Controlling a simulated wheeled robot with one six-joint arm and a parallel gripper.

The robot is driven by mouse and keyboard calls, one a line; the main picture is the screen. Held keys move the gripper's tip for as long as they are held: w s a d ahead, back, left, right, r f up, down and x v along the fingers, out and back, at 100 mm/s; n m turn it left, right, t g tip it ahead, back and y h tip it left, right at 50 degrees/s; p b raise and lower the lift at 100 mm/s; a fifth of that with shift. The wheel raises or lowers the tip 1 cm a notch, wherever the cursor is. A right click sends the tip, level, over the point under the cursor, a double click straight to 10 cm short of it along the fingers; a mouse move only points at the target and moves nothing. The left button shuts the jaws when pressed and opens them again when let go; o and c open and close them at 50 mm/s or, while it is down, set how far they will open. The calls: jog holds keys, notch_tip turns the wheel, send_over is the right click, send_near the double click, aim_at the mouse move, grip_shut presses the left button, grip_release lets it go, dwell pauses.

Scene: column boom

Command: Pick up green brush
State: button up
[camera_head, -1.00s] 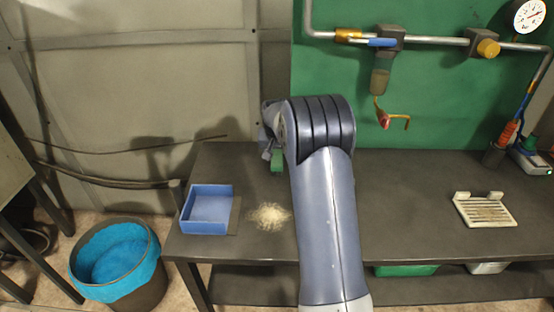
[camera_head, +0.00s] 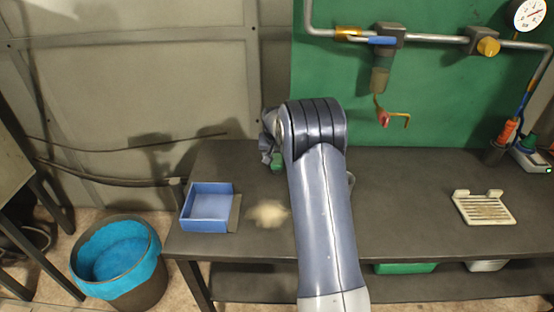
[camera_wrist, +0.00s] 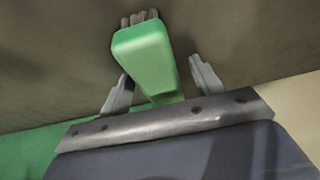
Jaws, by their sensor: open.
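The green brush (camera_wrist: 146,52) shows in the wrist view, a green block with grey bristles at its far end, lying on the dark surface. My gripper (camera_wrist: 163,80) is open, with one finger on each side of the brush's narrower part. I cannot tell whether either finger touches it. In the head view only a small green bit of the brush (camera_head: 277,162) shows beside my gripper (camera_head: 268,152), at the back of the bench. My arm hides the rest.
A blue dustpan-like tray (camera_head: 208,214) and a pale pile of debris (camera_head: 267,213) lie on the bench (camera_head: 400,220) left of my arm. A bin with a blue liner (camera_head: 160,262) stands on the floor. A white slotted rack (camera_head: 483,209) sits at right. Pipes run above.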

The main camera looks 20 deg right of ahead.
jog(key=shift+c, duration=0.3)
jog(key=c, duration=1)
